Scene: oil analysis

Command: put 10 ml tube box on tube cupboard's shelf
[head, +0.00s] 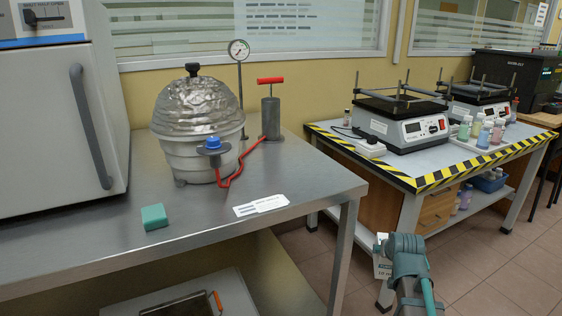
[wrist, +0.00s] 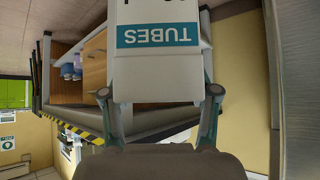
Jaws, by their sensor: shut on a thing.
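The tube box (wrist: 158,82) is white with a teal band reading "TUBES", upside down in the wrist view. My gripper (wrist: 160,93) is shut on it, with one finger against each side, and the box's far end runs out of the picture. In the head view a white part of the box (head: 382,268) shows at the lower right, beside my arm, held in the air past the steel bench's right end. My arm hides the rest of it and most of the gripper there. I cannot make out the tube cupboard or its shelf for certain in either view.
A steel bench (head: 300,196) fills the left, bearing a silver-domed vessel (head: 198,120), a hand pump (head: 270,112) and a green block (head: 154,217). A striped-edge table (head: 440,166) with shakers and bottles stands at the back right. Tiled floor (head: 500,270) is open at the lower right.

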